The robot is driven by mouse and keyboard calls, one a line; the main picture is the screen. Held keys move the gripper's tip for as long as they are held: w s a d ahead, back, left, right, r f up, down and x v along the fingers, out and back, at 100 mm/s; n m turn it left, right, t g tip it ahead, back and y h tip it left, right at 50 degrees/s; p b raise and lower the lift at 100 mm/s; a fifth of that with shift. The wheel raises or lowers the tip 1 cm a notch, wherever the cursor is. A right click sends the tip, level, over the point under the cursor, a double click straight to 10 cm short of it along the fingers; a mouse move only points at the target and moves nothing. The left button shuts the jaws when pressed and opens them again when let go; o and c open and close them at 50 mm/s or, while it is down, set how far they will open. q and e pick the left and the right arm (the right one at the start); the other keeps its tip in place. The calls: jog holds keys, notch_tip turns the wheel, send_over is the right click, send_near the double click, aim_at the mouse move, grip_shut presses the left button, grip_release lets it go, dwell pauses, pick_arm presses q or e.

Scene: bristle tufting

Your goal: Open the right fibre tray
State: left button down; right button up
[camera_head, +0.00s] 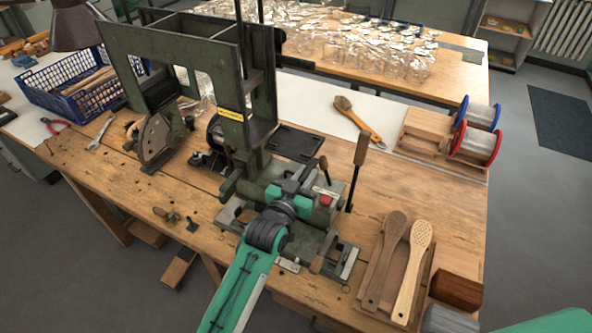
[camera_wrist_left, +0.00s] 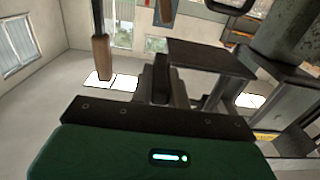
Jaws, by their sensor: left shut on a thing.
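The dark machine stands on the workbench. A flat dark tray (camera_head: 293,143), which looks like the right fibre tray, sits at the right side of its frame; what looks like the same plate shows in the wrist view (camera_wrist_left: 208,54). My left gripper (camera_head: 299,174) reaches over the machine's base, just in front of this tray. In the wrist view its dark fingers (camera_wrist_left: 160,82) are close together beside the plate. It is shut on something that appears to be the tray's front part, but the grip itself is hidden. My right gripper is not in view.
A lever with a wooden handle (camera_head: 361,148) stands upright close right of my left gripper. Wooden brush bodies (camera_head: 412,272) lie at the front right, fibre spools (camera_head: 477,143) at the back right. A blue basket (camera_head: 85,92) is at the left. Bench between lever and spools is mostly clear.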

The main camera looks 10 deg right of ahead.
pick_arm(q)
jog(key=shift+s+d+f, duration=0.1)
jog(key=shift+d, duration=0.05)
jog(key=c, duration=1.4)
grip_release()
jog(key=shift+s+d, duration=0.1)
jog(key=shift+d, duration=0.05)
jog(key=shift+o, duration=0.2)
jog(key=shift+s+a, duration=0.35)
jog(key=shift+a, duration=0.1)
jog(key=b+v, duration=0.3)
jog(key=v, duration=0.9)
jog(key=shift+s, duration=0.4)
jog(key=shift+a, duration=0.1)
